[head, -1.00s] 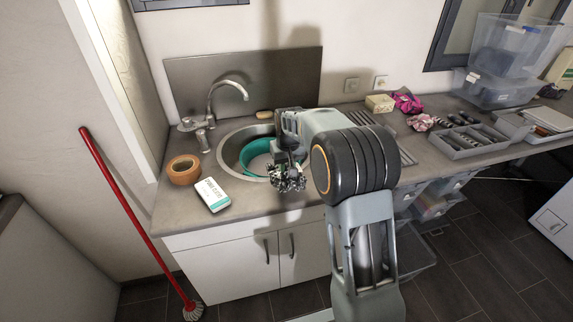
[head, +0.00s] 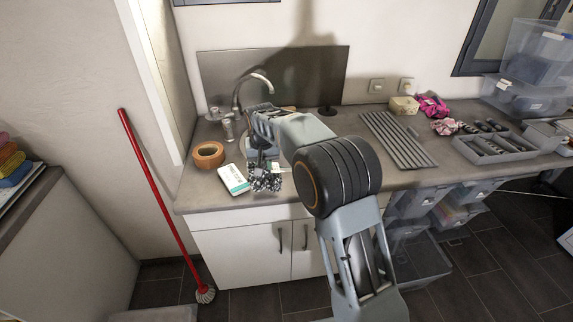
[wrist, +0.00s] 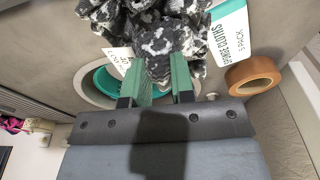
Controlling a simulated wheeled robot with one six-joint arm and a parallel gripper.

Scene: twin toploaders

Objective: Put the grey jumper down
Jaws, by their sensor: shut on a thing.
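The grey jumper (head: 265,183) is a bunched cloth mottled in black, white and grey. My gripper (head: 262,164) is shut on it and holds it over the front of the counter by the sink, right of the white cloth pack (head: 233,179). In the wrist view, the jumper (wrist: 155,28) hangs bunched from between the green fingers of my gripper (wrist: 166,80). A white tag with writing (wrist: 118,58) shows beside it. I cannot tell whether the jumper touches the counter.
A brown tape roll (head: 208,154) lies left of the pack. The sink with its teal basin (wrist: 103,82) is mostly behind my arm. A ribbed drainer (head: 398,138) and a grey divided tray (head: 493,147) are to the right. Folded cloths (head: 10,160) lie far left.

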